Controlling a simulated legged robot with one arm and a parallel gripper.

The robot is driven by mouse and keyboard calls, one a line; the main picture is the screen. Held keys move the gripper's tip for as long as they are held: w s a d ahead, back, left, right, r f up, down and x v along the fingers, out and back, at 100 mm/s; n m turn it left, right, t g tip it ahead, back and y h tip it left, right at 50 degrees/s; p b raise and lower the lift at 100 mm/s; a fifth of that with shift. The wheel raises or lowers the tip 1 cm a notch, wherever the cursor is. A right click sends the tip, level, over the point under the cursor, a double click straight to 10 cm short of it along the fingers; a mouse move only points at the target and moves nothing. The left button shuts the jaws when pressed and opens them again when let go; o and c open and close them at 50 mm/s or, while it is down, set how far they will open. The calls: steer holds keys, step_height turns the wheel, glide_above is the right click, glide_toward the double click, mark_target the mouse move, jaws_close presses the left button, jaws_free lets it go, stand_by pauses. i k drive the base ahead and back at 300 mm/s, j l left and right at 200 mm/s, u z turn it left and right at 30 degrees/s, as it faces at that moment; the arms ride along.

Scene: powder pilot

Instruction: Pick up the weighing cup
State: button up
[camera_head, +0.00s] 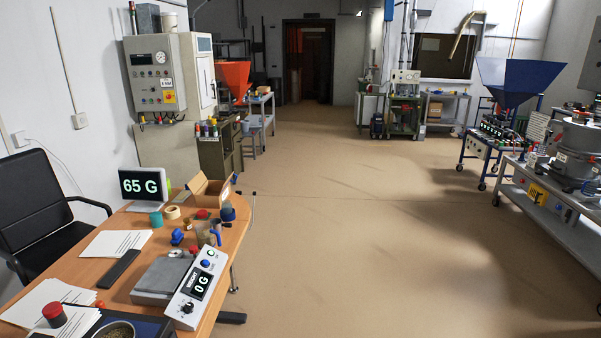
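My gripper is not in view. The desk (215,292) at the left carries a scale with a flat grey plate (163,276). Its control box (196,286) reads 0 G, and the plate looks empty except for a small grey item at its back edge. A sign behind it (143,186) reads 65 G. I cannot tell for sure which object is the weighing cup. A round container with grainy contents (118,331) is cut off by the bottom edge. A small teal cup (156,219) stands in front of the sign.
An open cardboard box (209,191), a tape roll (172,212) and several small blue and red items crowd the desk's back right. Papers (115,243) and a red-topped jar (54,315) lie left. A black chair (38,205) stands behind. The floor (370,240) to the right is clear.

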mark_target(221, 226)
steer(key=i+u, duration=0.2)
steer(key=i, duration=0.25)
steer(key=i+l+u, duration=0.1)
steer(key=i+u, duration=0.15)
steer(key=i, duration=0.15)
steer(key=i+l+u, duration=0.2)
steer(key=i, duration=0.25)
steer(key=i+l+u, duration=0.2)
steer(key=i, duration=0.2)
steer(key=i+l+u, duration=0.15)
steer(key=i+u, duration=0.35)
steer(key=i+l+u, duration=0.3)
steer(key=u, duration=0.2)
steer(key=i+l+u, duration=0.3)
steer(key=l+u, duration=0.2)
